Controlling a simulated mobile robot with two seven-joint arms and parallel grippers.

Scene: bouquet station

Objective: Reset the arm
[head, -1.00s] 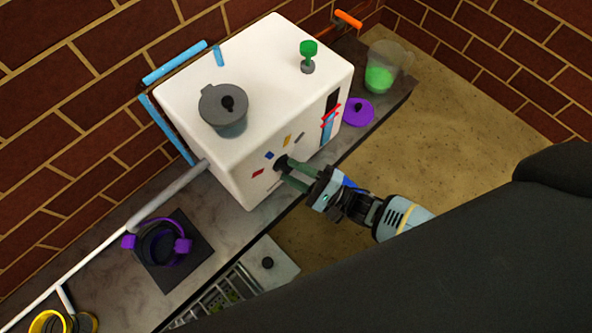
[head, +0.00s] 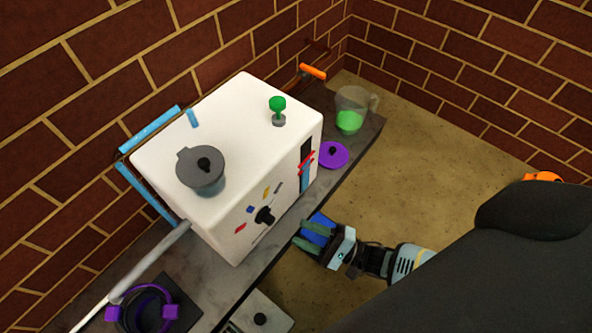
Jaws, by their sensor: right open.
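My right gripper (head: 303,237) is open, with its green fingers apart and nothing seen between them. It hangs at the counter's front edge, to the right of and below the black knob (head: 264,216) on the white box (head: 282,165), and is clear of the knob. A blue piece shows at the gripper; I cannot tell whether it is part of it. My left gripper is not in view.
A purple-handled pot (head: 140,312) is at lower left. Open floor lies right of the counter.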

